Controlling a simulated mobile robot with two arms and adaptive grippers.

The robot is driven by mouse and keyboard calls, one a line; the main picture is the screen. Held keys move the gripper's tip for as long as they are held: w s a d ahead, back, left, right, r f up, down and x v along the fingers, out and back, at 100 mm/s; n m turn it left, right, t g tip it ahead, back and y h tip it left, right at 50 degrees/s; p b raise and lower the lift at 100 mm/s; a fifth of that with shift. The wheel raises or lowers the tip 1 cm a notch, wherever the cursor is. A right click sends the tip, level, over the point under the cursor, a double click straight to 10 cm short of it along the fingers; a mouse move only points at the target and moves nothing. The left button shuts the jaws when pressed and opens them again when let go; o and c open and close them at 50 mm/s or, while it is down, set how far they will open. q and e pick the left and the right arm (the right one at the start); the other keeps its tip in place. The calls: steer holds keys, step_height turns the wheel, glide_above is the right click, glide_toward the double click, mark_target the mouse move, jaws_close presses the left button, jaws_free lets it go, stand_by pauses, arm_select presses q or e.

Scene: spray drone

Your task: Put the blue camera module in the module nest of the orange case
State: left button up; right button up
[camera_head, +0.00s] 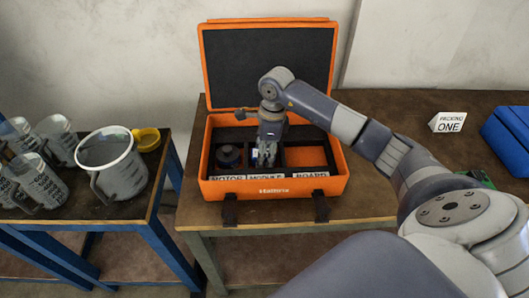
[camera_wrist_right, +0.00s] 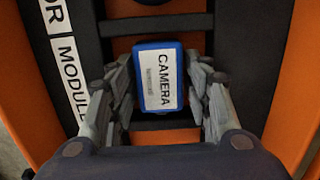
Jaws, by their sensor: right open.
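The blue camera module (camera_wrist_right: 158,78), with a white "CAMERA" label, sits in the middle compartment of the orange case, beside the "MODULE" label. In the right wrist view it lies between two dark crossbars. My right gripper (camera_wrist_right: 159,92) is open, with one finger on each side of the module and a visible gap to both. In the head view my right gripper (camera_head: 265,158) reaches down into the middle of the open orange case (camera_head: 218,188) and largely hides the module. My left gripper is not in view.
A dark round motor (camera_head: 228,155) sits in the case's left compartment; the right compartment (camera_head: 305,157) shows bare orange floor. The raised lid (camera_head: 268,60) stands behind my arm.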

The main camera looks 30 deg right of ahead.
steer(key=shift+r, duration=0.25)
steer(key=shift+d+r, duration=0.1)
steer(key=shift+r, duration=0.25)
step_height(320, 180, up, 11)
steer(key=d+b, duration=0.1)
steer(key=shift+s+b, duration=0.3)
steer(key=shift+s, duration=0.05)
